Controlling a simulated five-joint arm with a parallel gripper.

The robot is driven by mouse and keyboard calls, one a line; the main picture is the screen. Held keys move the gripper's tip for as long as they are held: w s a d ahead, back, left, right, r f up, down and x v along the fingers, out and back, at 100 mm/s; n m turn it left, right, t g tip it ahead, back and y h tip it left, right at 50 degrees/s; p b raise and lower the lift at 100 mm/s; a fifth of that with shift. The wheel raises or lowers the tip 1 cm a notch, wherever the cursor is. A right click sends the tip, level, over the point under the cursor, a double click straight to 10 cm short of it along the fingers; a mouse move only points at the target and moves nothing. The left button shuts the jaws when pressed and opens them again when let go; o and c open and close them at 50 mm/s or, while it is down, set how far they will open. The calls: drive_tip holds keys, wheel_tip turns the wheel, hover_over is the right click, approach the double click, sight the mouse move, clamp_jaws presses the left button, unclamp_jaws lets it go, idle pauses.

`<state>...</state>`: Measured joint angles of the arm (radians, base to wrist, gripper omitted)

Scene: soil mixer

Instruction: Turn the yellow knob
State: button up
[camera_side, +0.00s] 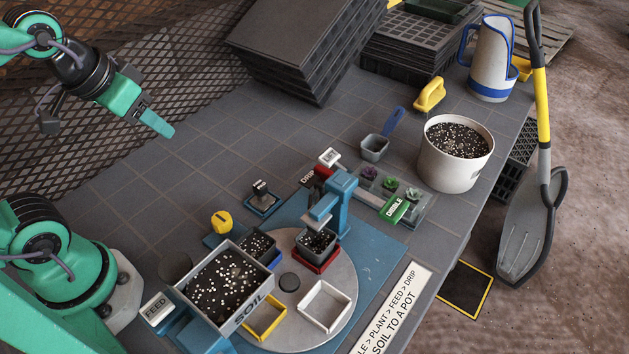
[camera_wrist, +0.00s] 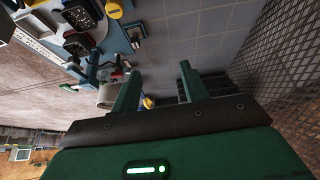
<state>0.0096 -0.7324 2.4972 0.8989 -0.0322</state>
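The yellow knob (camera_side: 221,221) stands on the blue base beside the soil bin, toward the left of the mixer in the side view. My gripper (camera_side: 158,124) is raised at the upper left of the side view, well away from the knob. In the wrist view its two green fingers (camera_wrist: 158,70) are spread apart with nothing between them.
The soil bin (camera_side: 196,288) and a round grey turntable (camera_side: 287,328) with small pots are near the knob. A small black lever switch (camera_side: 262,196) stands to its right. Black trays (camera_side: 292,49) are stacked at the back. The tabletop between gripper and knob is clear.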

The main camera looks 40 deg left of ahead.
drive_tip(key=shift+o, duration=0.8)
drive_tip(key=shift+w+d+f, duration=0.15)
drive_tip(key=shift+d+f, duration=0.05)
drive_tip(key=shift+f, duration=0.1)
drive_tip(key=n+g, duration=0.5)
drive_tip(key=n, duration=0.3)
approach(221, 218)
drive_tip(key=shift+w+a+f, duration=0.2)
drive_tip(key=shift+a+f, duration=0.05)
drive_tip(key=shift+a, duration=0.05)
drive_tip(key=shift+d+f+n, duration=0.25)
drive_tip(key=shift+f+n, duration=0.15)
drive_tip(key=shift+f, duration=0.2)
drive_tip(key=shift+f, duration=3.7)
drive_tip(key=c, duration=1)
